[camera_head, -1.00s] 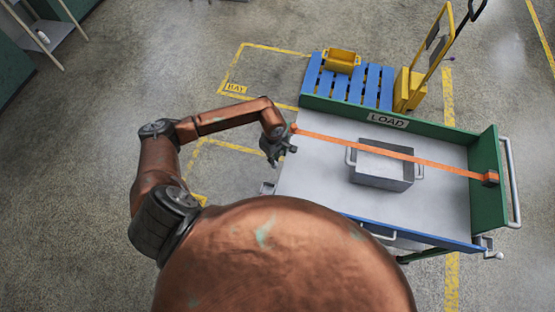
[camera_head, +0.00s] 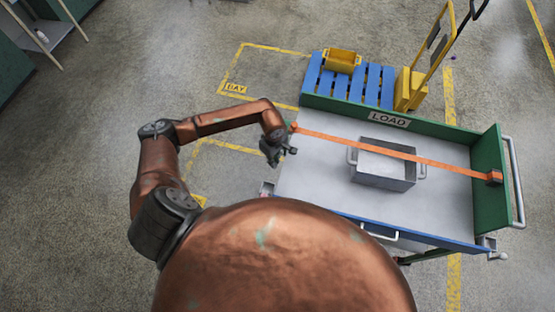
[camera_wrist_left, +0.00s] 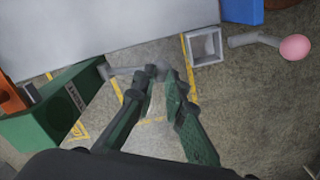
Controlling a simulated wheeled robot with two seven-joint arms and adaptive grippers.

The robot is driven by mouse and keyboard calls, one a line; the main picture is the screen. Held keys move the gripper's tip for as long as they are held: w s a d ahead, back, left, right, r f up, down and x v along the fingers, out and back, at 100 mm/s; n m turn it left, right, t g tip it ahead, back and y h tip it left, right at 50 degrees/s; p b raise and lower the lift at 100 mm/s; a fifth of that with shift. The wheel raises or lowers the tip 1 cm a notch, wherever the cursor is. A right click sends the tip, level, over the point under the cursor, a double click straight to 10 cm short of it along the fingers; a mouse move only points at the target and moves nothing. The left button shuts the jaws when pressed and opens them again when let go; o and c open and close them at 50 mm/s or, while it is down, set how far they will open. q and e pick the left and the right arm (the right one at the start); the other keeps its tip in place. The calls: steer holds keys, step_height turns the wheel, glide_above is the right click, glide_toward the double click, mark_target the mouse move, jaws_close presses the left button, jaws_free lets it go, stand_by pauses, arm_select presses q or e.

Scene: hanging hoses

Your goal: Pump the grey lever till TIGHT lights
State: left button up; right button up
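My left gripper (camera_head: 275,148) is at the left end of the cart, near the left end of the orange strap (camera_head: 400,154). In the left wrist view a grey lever (camera_wrist_left: 125,71) runs from beside a green housing (camera_wrist_left: 35,122) to my two fingertips (camera_wrist_left: 162,78). The fingers lean together at the lever's end, one on each side; whether they grip it cannot be made out. A pale label (camera_wrist_left: 75,97) on the housing is too small to read, and no lit sign shows. My right gripper is out of view.
The strap crosses a grey bin (camera_head: 362,178) on the cart bed (camera_head: 318,180). A green wall (camera_head: 440,128) edges the bed's far side. A grey arm with a pink knob (camera_wrist_left: 295,47) juts out in the wrist view. A blue pallet (camera_head: 325,80) stands behind.

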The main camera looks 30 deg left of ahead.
arm_select(q)
steer(key=shift+s+f+b, duration=0.2)
steer(key=shift+f+b, duration=0.25)
steer(key=shift+f, duration=0.05)
steer(key=shift+s+d+f+b, duration=0.15)
steer(key=shift+s+f+b, duration=0.3)
steer(key=shift+f+b, duration=0.35)
steer(key=shift+f, duration=0.15)
steer(key=shift+s+d+f+b, duration=0.1)
steer(key=shift+s+f+b, duration=0.15)
steer(key=shift+f+b, duration=0.5)
steer(key=shift+s+d+f+b, duration=0.1)
steer(key=shift+s+f+b, duration=0.1)
steer(key=shift+f+b, duration=0.5)
